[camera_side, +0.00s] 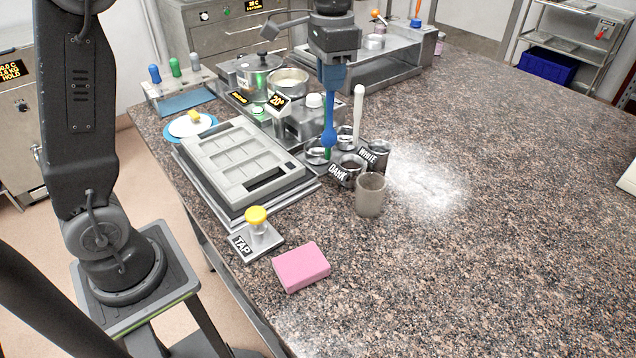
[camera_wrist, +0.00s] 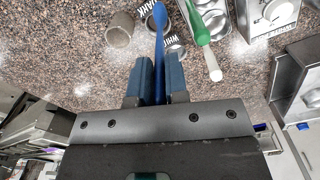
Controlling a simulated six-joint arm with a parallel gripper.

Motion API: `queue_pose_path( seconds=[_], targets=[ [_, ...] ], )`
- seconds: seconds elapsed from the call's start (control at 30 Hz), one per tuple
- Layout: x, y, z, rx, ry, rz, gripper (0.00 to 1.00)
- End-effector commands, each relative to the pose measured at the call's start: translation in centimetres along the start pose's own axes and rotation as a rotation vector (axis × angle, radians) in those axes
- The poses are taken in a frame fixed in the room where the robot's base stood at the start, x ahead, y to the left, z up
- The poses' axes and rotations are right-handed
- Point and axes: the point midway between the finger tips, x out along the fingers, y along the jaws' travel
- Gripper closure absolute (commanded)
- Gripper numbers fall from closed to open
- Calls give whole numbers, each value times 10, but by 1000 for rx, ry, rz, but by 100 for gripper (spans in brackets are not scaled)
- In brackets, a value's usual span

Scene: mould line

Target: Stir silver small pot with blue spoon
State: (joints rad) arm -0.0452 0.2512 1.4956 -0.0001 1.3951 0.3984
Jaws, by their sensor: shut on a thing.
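My gripper (camera_side: 331,88) is shut on the blue spoon (camera_side: 329,125), which hangs upright with its head down. In the wrist view the spoon (camera_wrist: 159,40) runs out between both fingers (camera_wrist: 158,85). Small silver pots stand in a cluster: one at the left (camera_side: 314,157), one behind (camera_side: 345,131), one by the DARK label (camera_side: 350,165) and one by the WHITE label (camera_side: 380,148). The spoon's head is at the left pot's right edge in the side view; whether it is inside or above it, I cannot tell. Something green shows just below the head.
A grey cup (camera_side: 370,195) stands in front of the pots. A white handle (camera_side: 358,105) rises among them. A grey mould tray (camera_side: 240,165) lies left, with a TAP stand (camera_side: 257,237) and pink block (camera_side: 301,267) in front. White powder (camera_side: 425,175) lies right; the counter beyond is clear.

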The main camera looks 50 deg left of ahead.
Motion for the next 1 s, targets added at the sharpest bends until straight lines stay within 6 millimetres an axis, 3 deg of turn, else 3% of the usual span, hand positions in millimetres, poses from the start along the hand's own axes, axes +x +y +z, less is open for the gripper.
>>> queue_pose_path(
  seconds=[0.2, 0.37, 0.47, 0.8, 1.0],
  targets=[
    [2, -21, 16, -293, 1, 0, 100],
    [2, -20, 15, -294, 1, 0, 100],
    [1, -10, 7, -159, 1, 0, 100],
    [-4, 56, -32, 669, 0, 0, 100],
    [-6, 88, -45, 1043, 0, 0, 100]
  ],
)
